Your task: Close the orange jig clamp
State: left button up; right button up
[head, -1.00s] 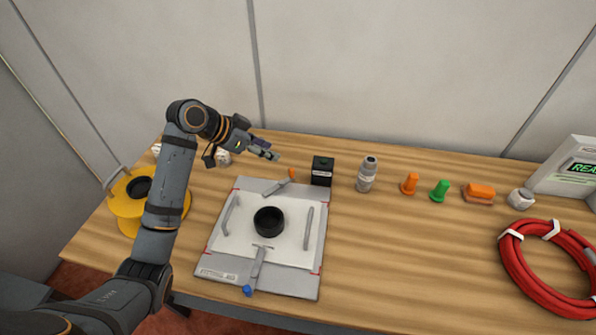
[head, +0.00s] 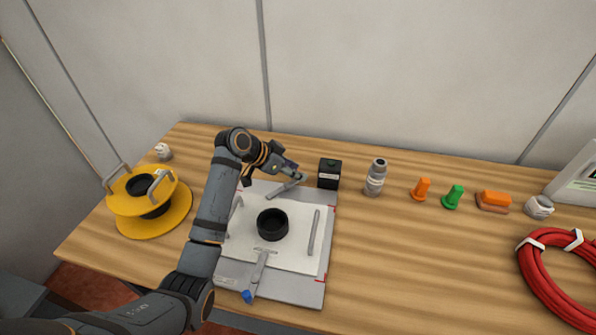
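The jig (head: 312,285) is a grey plate with a white top, and a black round cup (head: 272,224) stands in its middle. The orange clamp's grey lever (head: 284,189) lies at the jig's back edge, slanting up to the right. Its orange knob is hidden behind my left gripper (head: 297,174). The gripper's fingers are at the lever's end; whether they are open or shut on the knob I cannot tell. The blue-knobbed clamp (head: 248,296) is at the jig's front. My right gripper is out of view.
A black box (head: 329,173) stands just right of my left gripper, with a grey bottle (head: 375,178) beyond it. A yellow reel (head: 150,196) is at left, a red hose coil (head: 545,270) at right.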

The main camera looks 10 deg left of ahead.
pick_arm(q)
jog(key=shift+w+d+f, duration=0.3)
jog(key=shift+d+f, duration=0.1)
jog(key=shift+f, duration=0.1)
grip_shut()
jog(key=shift+a+r+n+p, duration=0.1)
jog(key=shift+r+n+p, duration=0.15)
jog(key=shift+p, duration=0.5)
jog(key=n+y+p, duration=0.1)
jog(key=p, duration=0.1)
jog(key=a+n+t+y+p, duration=0.1)
jog(key=n+p, duration=0.1)
jog(key=p, duration=0.1)
jog(key=n+t+y+p, duration=0.1)
jog(key=n+p, duration=0.1)
jog(key=shift+w+a+y, duration=0.3)
jog(key=shift+w+a, duration=0.05)
jog(key=shift+w, duration=0.05)
jog(key=shift+w+a+f+n+t+y+p, duration=0.15)
jog(key=shift+a+n+t+y+p, duration=0.25)
jog(key=shift+n+y+p, duration=0.55)
jog(key=shift+p, duration=0.4)
